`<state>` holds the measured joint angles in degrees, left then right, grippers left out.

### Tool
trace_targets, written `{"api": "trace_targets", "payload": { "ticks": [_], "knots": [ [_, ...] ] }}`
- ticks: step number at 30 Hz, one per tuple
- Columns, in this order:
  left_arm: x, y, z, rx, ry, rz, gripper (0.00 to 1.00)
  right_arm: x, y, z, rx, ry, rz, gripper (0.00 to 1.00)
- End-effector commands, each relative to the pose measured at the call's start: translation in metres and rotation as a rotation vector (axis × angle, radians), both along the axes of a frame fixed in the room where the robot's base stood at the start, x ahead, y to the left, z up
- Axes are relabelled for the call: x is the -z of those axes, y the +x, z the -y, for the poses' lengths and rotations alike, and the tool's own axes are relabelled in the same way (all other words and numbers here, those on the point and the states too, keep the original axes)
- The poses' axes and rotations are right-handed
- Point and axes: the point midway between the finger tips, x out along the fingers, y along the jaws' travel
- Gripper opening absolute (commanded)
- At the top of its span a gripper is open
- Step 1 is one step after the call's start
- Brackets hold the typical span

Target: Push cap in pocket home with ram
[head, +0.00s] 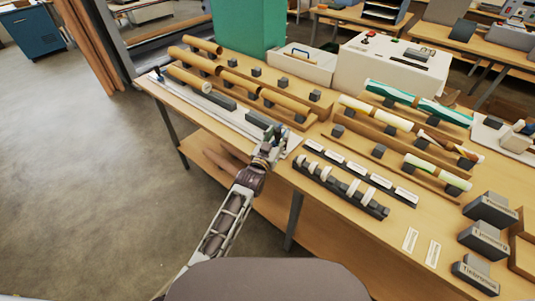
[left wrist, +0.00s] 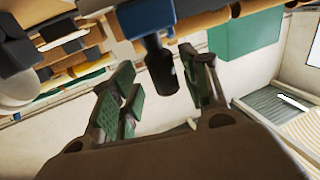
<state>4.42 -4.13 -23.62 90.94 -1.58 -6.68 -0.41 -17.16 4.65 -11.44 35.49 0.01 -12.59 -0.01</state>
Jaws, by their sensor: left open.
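A long pale press bed (head: 205,106) lies along the front left edge of the table, with dark blocks on it. My left gripper (head: 270,143) is at its right end, over a small dark and blue-green part that I cannot make out clearly. In the left wrist view the gripper (left wrist: 165,95) is open, its green-padded fingers on either side of a dark handle-like knob (left wrist: 162,68). I cannot tell if the fingers touch the knob. No cap in a pocket can be made out. My right gripper is not in view.
A dark rack (head: 330,188) with several white discs stands right of my left gripper. Brown tubes (head: 240,82) lie on supports behind the bed. A white machine (head: 390,70) and a green box (head: 245,28) stand farther back. Dark labelled blocks (head: 484,243) sit at the right.

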Motion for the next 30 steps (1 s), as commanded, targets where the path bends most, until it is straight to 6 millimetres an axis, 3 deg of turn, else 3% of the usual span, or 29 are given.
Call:
{"api": "trace_targets", "payload": {
  "ticks": [30],
  "knots": [
    [0.001,-0.086,-0.036,0.001,0.001,-0.001,0.46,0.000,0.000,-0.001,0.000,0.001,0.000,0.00]
  ]
}}
